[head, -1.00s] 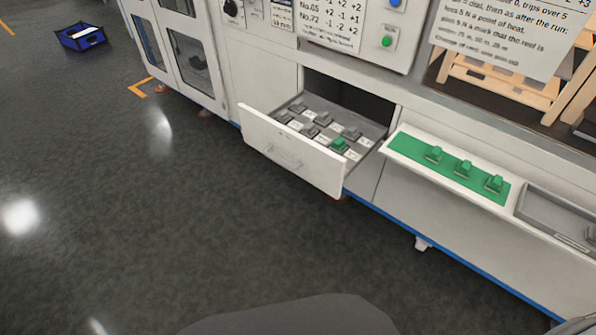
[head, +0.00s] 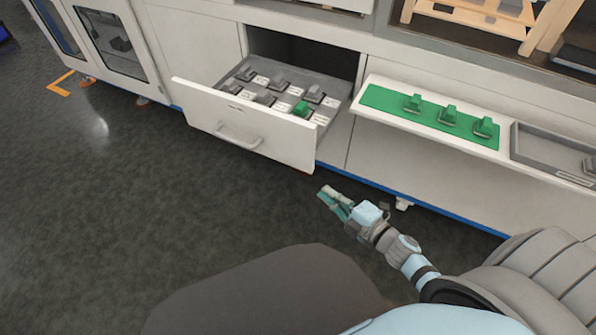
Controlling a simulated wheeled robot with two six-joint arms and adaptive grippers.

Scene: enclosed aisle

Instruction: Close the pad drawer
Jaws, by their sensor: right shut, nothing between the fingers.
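The pad drawer (head: 205,113) stands pulled out of the white cabinet, with a bar handle (head: 238,139) on its white front. Inside it are several grey pads (head: 278,82) and one green pad (head: 300,108) in rows with white labels. My right gripper (head: 330,199) is shut and empty. It appears in front of the cabinet, below and to the right of the drawer front in the picture, apart from the drawer. My left gripper is not in view.
A shelf with a green mat (head: 380,98) carrying several green pads juts out right of the drawer. A grey tray (head: 530,150) sits at its right end. A glass-doored cabinet (head: 115,45) stands at left. The dark floor (head: 90,210) before the drawer is clear.

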